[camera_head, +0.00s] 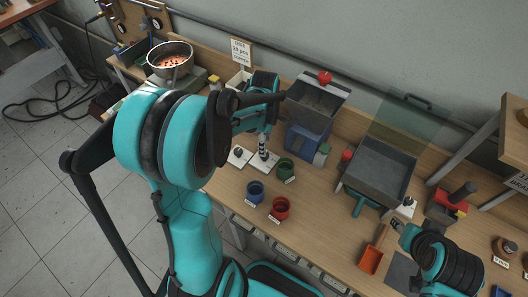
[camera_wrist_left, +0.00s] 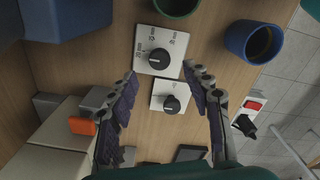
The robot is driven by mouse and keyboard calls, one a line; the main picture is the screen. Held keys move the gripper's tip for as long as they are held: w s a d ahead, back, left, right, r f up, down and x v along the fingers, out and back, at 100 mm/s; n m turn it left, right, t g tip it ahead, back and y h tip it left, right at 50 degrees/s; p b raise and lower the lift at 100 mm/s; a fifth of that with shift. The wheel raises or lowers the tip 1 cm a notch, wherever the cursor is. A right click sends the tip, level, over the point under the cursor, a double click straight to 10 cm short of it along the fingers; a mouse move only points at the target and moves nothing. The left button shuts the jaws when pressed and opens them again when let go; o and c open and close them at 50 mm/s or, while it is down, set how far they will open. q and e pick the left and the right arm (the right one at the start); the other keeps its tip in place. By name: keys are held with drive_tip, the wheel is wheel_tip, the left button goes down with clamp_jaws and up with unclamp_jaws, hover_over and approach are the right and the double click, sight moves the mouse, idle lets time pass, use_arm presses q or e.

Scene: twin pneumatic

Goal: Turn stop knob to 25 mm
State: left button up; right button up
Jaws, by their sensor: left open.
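A white plate (camera_wrist_left: 146,67) with small mm labels bears a round black knob (camera_wrist_left: 159,62) in the left wrist view. A pale mark on the knob points roughly left; the label figures are too small to read surely. A smaller white plate (camera_wrist_left: 158,88) with another black knob (camera_wrist_left: 171,104) lies just below it. My left gripper (camera_wrist_left: 158,80) is open and empty, with its fingers on either side of the plates. In the head view my left gripper (camera_head: 264,148) is over the plates and partly hides them. My right gripper (camera_head: 399,227) is at the right; its jaws are unclear.
A green cup (camera_head: 286,168), a blue cup (camera_head: 255,192) and a red cup (camera_head: 279,208) stand close to the plates. A blue box with a grey hopper (camera_head: 318,98) is behind them. A grey tray (camera_head: 380,172) and an orange scoop (camera_head: 372,258) are farther right.

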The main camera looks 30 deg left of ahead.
use_arm(q)
wheel_tip(320, 180, down, 6)
drive_tip(key=shift+r+b, duration=0.1)
drive_tip(key=shift+b, duration=0.7)
clamp_jaws()
